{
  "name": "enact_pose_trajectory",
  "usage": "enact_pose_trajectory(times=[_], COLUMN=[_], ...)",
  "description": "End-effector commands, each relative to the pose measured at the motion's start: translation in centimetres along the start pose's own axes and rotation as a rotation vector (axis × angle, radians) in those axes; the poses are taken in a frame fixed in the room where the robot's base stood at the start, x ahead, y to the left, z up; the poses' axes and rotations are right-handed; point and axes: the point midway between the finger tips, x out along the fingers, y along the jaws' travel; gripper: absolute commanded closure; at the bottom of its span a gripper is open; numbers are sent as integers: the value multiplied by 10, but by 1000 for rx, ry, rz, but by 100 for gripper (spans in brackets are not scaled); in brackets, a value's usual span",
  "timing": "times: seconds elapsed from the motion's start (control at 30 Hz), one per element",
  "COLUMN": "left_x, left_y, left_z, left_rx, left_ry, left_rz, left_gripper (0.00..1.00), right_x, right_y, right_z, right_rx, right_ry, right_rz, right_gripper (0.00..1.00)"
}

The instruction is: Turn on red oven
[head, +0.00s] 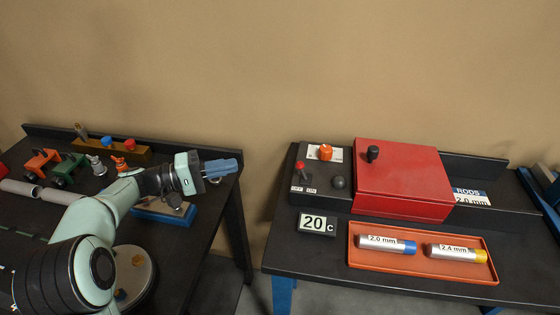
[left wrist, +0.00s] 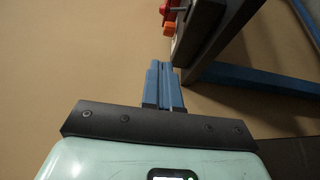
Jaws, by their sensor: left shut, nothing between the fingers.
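The red oven (head: 403,178) is a box with a black knob on its lid, on the right table in the head view. To its left is a dark control panel (head: 338,163) with an orange dial (head: 325,152), a black knob (head: 338,182) and a red-tipped lever (head: 300,167) by OFF and ON labels. The lever stands on the OFF side. A display (head: 317,223) reads 20 C. My left gripper (head: 222,168) is shut and empty, left of the panel and apart from it. It also shows in the left wrist view (left wrist: 164,82). My right gripper is not in view.
An orange tray (head: 356,257) with two metal rods lies in front of the oven. A RODS sign (head: 470,197) stands right of it. The left table (head: 180,240) holds clamps and small tools. A gap separates the tables.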

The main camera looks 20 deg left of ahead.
Motion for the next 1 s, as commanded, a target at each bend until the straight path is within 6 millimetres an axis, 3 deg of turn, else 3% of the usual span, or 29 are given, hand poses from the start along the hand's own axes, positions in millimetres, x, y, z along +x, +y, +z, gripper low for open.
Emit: enact_pose_trajectory(times=[0.27, 0.47, 0.73, 1.0], left_x=[7, 39, 98, 124], left_y=[0, 1, 0, 0], left_z=[0, 1, 1, 24], left_rx=[0, 0, -2, 0], left_ry=[-1, -5, -5, -1], left_rz=[0, 1, 1, 0], left_gripper=[100, 100, 100, 100], right_x=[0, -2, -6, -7], right_y=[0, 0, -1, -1], right_z=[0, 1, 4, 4], right_rx=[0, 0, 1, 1], right_ry=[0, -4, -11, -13], right_rz=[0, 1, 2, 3], right_gripper=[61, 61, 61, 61])
